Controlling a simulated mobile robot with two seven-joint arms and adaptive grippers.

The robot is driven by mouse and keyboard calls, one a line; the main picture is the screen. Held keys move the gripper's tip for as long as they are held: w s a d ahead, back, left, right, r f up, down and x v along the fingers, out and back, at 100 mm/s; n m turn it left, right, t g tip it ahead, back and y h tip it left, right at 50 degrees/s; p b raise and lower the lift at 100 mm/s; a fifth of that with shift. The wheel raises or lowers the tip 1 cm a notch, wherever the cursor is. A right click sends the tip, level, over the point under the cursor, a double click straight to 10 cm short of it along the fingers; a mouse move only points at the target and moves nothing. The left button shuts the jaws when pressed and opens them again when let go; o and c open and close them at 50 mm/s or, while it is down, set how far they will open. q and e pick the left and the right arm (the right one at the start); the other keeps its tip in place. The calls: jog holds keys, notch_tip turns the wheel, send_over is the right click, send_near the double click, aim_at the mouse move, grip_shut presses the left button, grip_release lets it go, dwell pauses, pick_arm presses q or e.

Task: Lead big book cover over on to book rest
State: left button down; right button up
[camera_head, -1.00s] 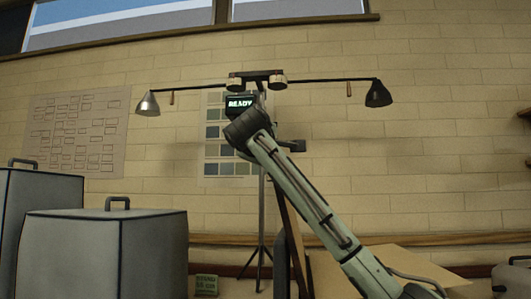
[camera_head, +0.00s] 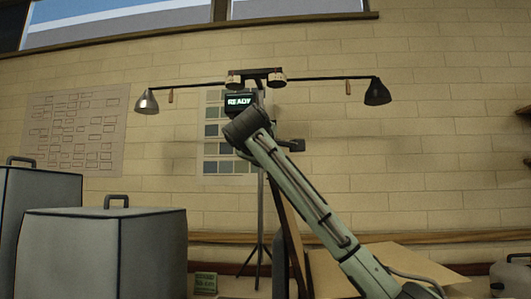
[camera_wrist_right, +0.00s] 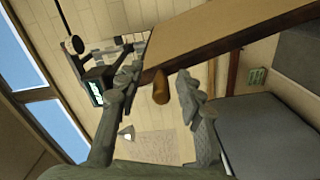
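A tan board, which looks like the big book cover (camera_wrist_right: 215,32), crosses the top of the right wrist view. Near its lower edge a rounded brown wooden peg (camera_wrist_right: 161,88) shows between the fingers of my right gripper (camera_wrist_right: 158,84). The fingers stand apart, with a gap visible on each side of the peg. In the head view a thin brown board (camera_head: 297,238) stands tilted behind my right arm, mostly hidden. A pale flat panel (camera_head: 405,258) lies right of it; I cannot tell whether it is the book rest. My left gripper is out of view.
Two grey boxes with handles (camera_head: 103,250) stand at the left. A lamp stand (camera_head: 262,210) with two lamps and a display (camera_head: 241,100) reading READY stands by the brick wall. A small green sign (camera_head: 205,284) sits low beside the boxes.

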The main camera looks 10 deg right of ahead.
jog(key=shift+r, duration=0.1)
jog(key=v, duration=1.2)
dwell(0.5)
